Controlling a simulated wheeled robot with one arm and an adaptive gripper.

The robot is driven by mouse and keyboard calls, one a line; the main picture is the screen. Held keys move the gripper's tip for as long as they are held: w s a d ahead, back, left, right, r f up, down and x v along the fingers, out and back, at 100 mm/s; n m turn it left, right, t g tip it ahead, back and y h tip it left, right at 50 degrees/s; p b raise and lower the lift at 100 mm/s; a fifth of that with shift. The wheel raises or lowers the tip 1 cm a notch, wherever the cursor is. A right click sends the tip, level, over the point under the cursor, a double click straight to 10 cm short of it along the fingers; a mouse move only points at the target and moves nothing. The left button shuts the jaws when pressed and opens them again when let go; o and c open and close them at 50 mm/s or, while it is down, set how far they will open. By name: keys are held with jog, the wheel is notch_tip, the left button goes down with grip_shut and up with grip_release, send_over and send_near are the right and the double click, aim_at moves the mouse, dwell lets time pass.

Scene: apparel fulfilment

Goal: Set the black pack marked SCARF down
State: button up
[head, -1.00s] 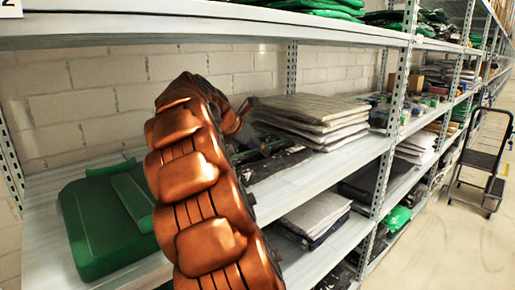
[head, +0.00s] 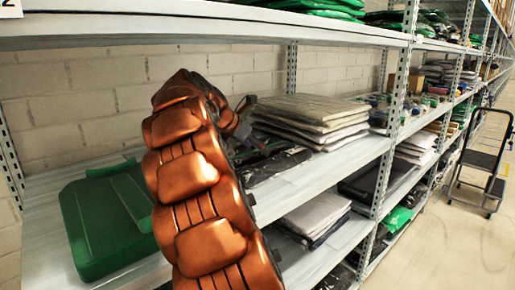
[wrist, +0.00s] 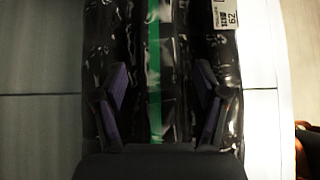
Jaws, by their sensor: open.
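A black glossy pack (wrist: 184,55) with a green lengthwise stripe and a white label at its upper right fills the middle of the wrist view. The word SCARF is not readable. My gripper (wrist: 160,88) is open, its two dark fingers apart over the pack, with the green stripe between them. Whether the fingers touch the pack cannot be told. In the head view my gripper is mostly hidden behind my arm, above black packs (head: 272,162) on the middle shelf.
A green case-like pack (head: 105,222) lies on the shelf to the left. A stack of grey-beige packs (head: 310,112) stands behind and right of the black packs. A shelf above (head: 200,30) and uprights (head: 393,125) bound the space. Pale bare shelf shows on both sides of the pack.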

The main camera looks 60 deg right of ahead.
jog(key=shift+v, duration=3.25)
